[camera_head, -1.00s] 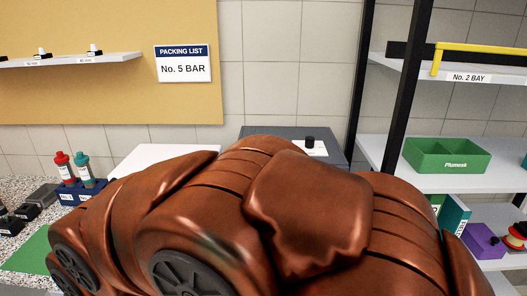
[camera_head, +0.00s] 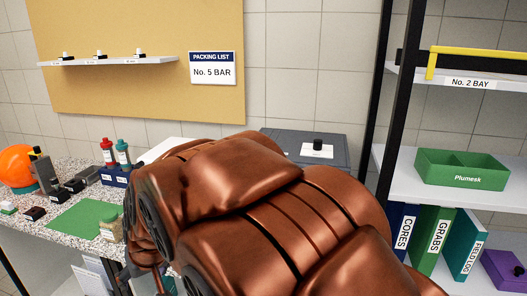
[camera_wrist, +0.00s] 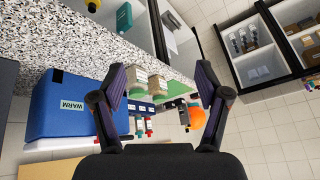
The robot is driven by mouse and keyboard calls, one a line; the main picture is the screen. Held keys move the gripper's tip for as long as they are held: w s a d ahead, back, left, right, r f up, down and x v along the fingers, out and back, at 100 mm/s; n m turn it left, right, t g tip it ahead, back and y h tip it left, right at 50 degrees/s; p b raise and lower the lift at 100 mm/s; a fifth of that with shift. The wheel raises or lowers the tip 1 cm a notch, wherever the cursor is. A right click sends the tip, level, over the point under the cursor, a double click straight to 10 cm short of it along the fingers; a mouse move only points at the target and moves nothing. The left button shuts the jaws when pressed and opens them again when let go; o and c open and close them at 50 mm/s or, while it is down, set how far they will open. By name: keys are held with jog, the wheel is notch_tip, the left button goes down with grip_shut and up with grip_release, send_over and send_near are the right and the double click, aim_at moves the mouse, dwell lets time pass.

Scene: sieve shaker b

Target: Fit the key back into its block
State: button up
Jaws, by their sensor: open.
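My gripper (camera_wrist: 160,85) is open and empty in the wrist view, its two dark fingers apart above the floor-side of the bench edge. I cannot make out for certain which thing is the key. In the head view, several small dark blocks (camera_head: 74,186) sit on the speckled bench at the left. Three small white-topped pieces (camera_head: 99,55) stand on the wall shelf (camera_head: 150,61). A grey case (camera_head: 340,148) at the back carries a white plate with a black knob (camera_head: 318,144). My copper arm hides much of the bench middle.
The speckled bench (camera_head: 60,168) holds a green mat (camera_head: 85,218), an orange ball-shaped thing (camera_head: 14,165) and red and teal bottles (camera_head: 122,152). A blue WARM box (camera_wrist: 70,105) shows in the wrist view. A shelf rack with a green Plumesk bin (camera_head: 462,169) stands right.

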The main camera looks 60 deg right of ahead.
jog(key=w+d+r+m+t+h+b, duration=0.1)
jog(key=w+d+r+m+h, duration=0.15)
jog(key=d, duration=0.55)
jog(key=w+d+r+m+t+h+b, duration=0.1)
jog(key=w+d+r+t+h, duration=0.2)
jog(key=d, duration=0.5)
jog(key=w+d+r+m+h+b, duration=0.1)
jog(key=w+d+m+h, duration=0.15)
jog(key=w+d, duration=0.45)
jog(key=shift+s+d+r+m+g+h+b, duration=0.15)
jog(key=shift+s+d+r+m+g+h, duration=1.25)
jog(key=shift+d, duration=2.65)
jog(key=shift+s+d+r+m+g+h+b, duration=0.15)
jog(key=shift+s+d+r+m+h, duration=0.5)
jog(key=shift+s+d+h, duration=2.4)
jog(key=shift+s+d+r+m+g+h+b, duration=0.2)
jog(key=shift+s+d+r+m+g, duration=0.8)
jog(key=shift+d, duration=4)
jog(key=shift+n+t, duration=0.35)
jog(key=shift+p+x, duration=0.95)
jog(key=shift+x, duration=1.55)
jog(key=shift+w+a, duration=0.1)
jog(key=shift+c, duration=0.3)
jog(key=c, duration=1.1)
